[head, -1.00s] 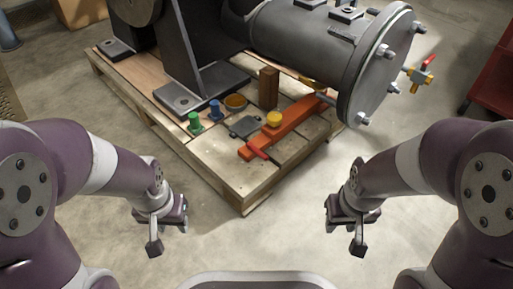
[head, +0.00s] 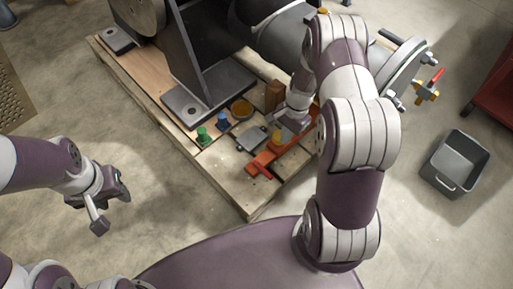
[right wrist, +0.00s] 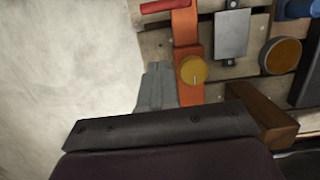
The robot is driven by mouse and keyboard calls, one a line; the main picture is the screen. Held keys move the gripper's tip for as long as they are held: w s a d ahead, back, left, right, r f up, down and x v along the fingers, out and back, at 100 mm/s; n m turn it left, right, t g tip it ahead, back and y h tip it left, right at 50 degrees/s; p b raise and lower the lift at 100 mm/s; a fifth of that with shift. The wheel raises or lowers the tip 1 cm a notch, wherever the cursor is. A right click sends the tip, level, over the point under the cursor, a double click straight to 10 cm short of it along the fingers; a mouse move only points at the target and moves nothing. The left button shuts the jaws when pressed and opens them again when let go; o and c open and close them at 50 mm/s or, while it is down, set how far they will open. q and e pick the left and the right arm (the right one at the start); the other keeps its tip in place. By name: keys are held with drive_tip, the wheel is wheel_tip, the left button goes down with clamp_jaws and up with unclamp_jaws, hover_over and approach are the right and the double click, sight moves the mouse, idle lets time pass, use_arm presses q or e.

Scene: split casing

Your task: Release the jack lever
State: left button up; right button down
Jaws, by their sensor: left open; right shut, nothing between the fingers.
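The orange jack bar (head: 262,160) lies on the pallet (head: 237,192), with a red lever (head: 258,172) at its near end and a yellow knob (head: 276,137) on top. In the right wrist view the bar (right wrist: 185,30), the red lever (right wrist: 163,6) and the round knob (right wrist: 194,70) show. My right gripper (right wrist: 157,68) is shut and empty beside the bar near the knob, apart from the red lever; I cannot tell whether it touches the bar. In the head view its fingertips are partly hidden. My left gripper (head: 108,208) is open and empty, left of the pallet.
A grey plate (head: 252,138), an amber cup (head: 241,108), green (head: 203,137) and blue (head: 222,121) pegs and a brown wooden block (right wrist: 262,115) stand near the bar. The flanged casing is behind my right arm. A grey bin (head: 455,163) sits on the floor at right.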

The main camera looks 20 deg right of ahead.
drive_tip(key=shift+s, duration=0.2)
drive_tip(key=shift+f, duration=0.1)
drive_tip(key=b, duration=0.7)
approach(263, 170)
drive_tip(key=d+f, duration=0.5)
drive_tip(key=shift+w+f, duration=0.1)
drive_tip(key=a, duration=0.1)
drive_tip(key=s+a+f+b, duration=0.1)
drive_tip(key=a+f+b, duration=0.1)
drive_tip(key=shift+s+a, duration=0.25)
drive_tip(key=shift+r, duration=0.1)
